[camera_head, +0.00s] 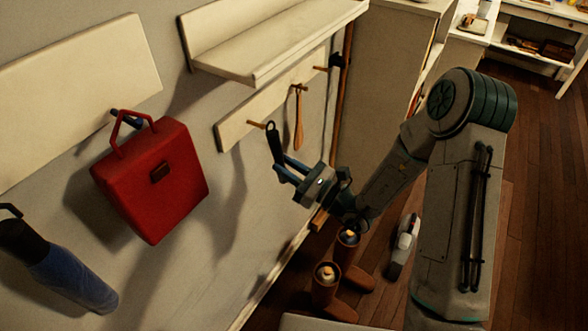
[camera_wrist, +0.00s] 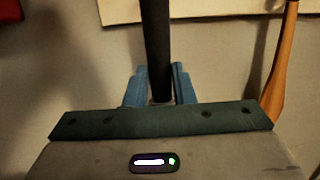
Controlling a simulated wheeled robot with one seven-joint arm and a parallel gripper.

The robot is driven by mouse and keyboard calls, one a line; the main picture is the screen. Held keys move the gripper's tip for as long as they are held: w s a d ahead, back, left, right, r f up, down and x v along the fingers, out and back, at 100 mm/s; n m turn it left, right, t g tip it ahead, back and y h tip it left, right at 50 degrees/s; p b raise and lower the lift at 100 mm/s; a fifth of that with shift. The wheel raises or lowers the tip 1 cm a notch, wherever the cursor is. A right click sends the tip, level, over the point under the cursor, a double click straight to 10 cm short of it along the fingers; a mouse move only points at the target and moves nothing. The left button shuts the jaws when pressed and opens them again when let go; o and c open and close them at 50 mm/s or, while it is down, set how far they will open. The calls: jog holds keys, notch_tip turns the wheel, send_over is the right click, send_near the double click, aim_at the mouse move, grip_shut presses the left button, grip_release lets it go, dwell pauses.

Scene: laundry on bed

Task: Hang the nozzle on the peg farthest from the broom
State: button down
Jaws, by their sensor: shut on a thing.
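My gripper (camera_head: 284,170) is shut on the black nozzle (camera_head: 274,142), which stands up from the blue fingers. In the wrist view the nozzle (camera_wrist: 156,45) is a dark tube between the fingertips (camera_wrist: 160,85). Its looped top end is at the leftmost wooden peg (camera_head: 256,124) of the white board (camera_head: 238,128); I cannot tell whether the loop is around the peg. A long wooden pole with a dark top, apparently the broom (camera_head: 342,110), stands by the board's right end, near the right peg (camera_head: 320,69). The left peg is farthest from it.
An orange-brown shoehorn-like tool (camera_head: 299,120) hangs from the middle peg and shows in the wrist view (camera_wrist: 281,65). A white shelf (camera_head: 270,45) juts out above the board. A red bag (camera_head: 155,180) hangs at left. Brown boots (camera_head: 328,290) stand on the floor below.

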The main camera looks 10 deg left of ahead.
jog(key=shift+w+a+f, duration=0.1)
jog(key=shift+w+a, duration=0.2)
jog(key=shift+a, duration=0.45)
jog(key=shift+w+a, duration=0.25)
jog(key=shift+a, duration=0.45)
jog(key=shift+w+a+f+b, duration=0.25)
jog(key=shift+a+f+b, duration=0.15)
jog(key=shift+a, duration=0.15)
